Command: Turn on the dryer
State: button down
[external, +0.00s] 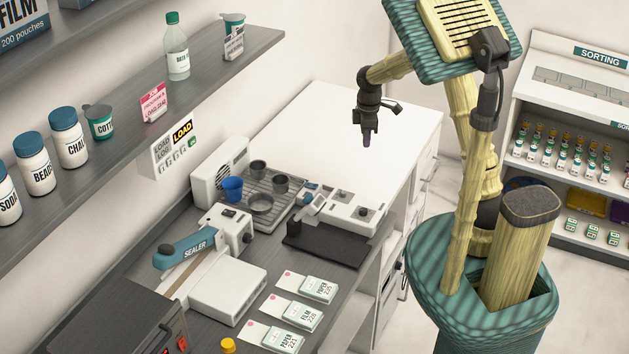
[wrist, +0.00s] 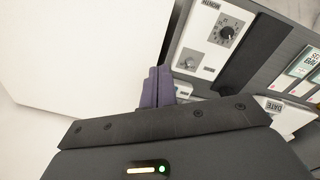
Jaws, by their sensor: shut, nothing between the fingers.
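No label reading "dryer" is legible. My gripper (external: 367,139) is shut and empty, pointing down above the white worktop, apart from every device. In the wrist view its purple fingers (wrist: 157,86) are together. No switch state can be read.
A white panel device (external: 345,208) with a dark plate (external: 325,244) sits right of the rack. The sealer (external: 190,250) and several labelled packs (external: 318,289) are nearer. A shelf of bottles (external: 140,130) overhangs the left. The white worktop (external: 335,130) is clear.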

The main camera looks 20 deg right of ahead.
aim_at(315, 185)
jog(key=w+a+n, duration=0.3)
jog(key=a+n, duration=0.3)
jog(key=a, duration=0.2)
jog(key=w+a+f+n+g, duration=0.1)
jog(key=w+a+n, duration=0.2)
jog(key=a+n, duration=0.3)
jog(key=shift+a+g+h+p, duration=0.3)
jog(key=shift+a+h+p, duration=0.15)
jog(key=shift+a, duration=0.5)
jog(key=f+p, duration=0.1)
jog(key=f, duration=0.3)
jog(key=f+p, duration=0.1)
jog(key=f, duration=0.3)
jog(key=s+d+f+p, duration=0.1)
jog(key=f+p, duration=0.1)
jog(key=f, duration=0.2)
jog(key=shift+d+f, duration=0.1)
jog(key=shift+f, duration=0.85)
